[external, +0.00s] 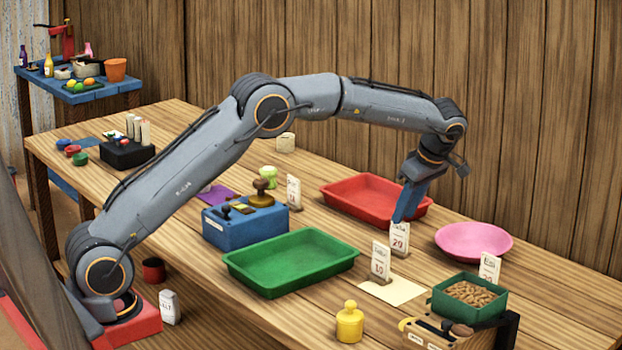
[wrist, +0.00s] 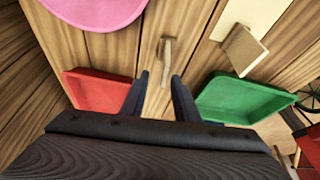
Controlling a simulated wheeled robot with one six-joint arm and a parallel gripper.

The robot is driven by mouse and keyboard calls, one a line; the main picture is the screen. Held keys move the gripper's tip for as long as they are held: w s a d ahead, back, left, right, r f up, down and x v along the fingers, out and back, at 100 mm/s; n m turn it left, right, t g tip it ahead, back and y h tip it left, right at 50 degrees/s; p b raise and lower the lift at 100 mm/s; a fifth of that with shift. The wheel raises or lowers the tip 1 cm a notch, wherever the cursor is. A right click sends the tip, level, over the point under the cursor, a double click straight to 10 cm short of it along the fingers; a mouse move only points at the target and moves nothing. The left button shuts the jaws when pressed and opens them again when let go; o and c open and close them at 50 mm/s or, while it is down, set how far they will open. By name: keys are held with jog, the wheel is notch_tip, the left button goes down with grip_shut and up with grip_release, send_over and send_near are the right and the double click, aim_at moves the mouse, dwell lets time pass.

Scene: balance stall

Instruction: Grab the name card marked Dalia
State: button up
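Several white name cards stand on the table in small holders; the names are too small to read, so I cannot tell which says Dalia. One card marked 20 (external: 399,239) stands right below my gripper (external: 398,217). Another, marked 10 (external: 381,262), stands on a cream sheet. One more card (external: 294,192) is by the blue box, and another (external: 489,267) is behind the green box at right. In the wrist view my gripper (wrist: 161,76) is open and empty, pointing down. A card seen nearly edge-on (wrist: 167,49) lies just beyond and between the fingertips.
A red tray (external: 345,207) is behind my gripper, with a pink plate (external: 473,257) to its right. A green tray (external: 290,286) is at front left. The cream sheet (external: 407,292), a yellow pot (external: 350,325) and a green box (external: 448,306) of brown pieces are nearby.

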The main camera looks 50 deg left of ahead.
aim_at(394, 248)
jog(key=shift+s+d+p+x, duration=0.1)
jog(key=shift+p+x, duration=0.1)
jog(key=shift+x, duration=1.1)
jog(key=shift+s+d+p+x, duration=0.15)
jog(key=shift+p+x, duration=0.1)
jog(key=shift+x, duration=1.05)
jog(key=shift+s+d+p+x, duration=0.1)
jog(key=shift+p+x, duration=0.1)
jog(key=shift+x, duration=1.1)
jog(key=shift+a, duration=0.1)
grip_shut()
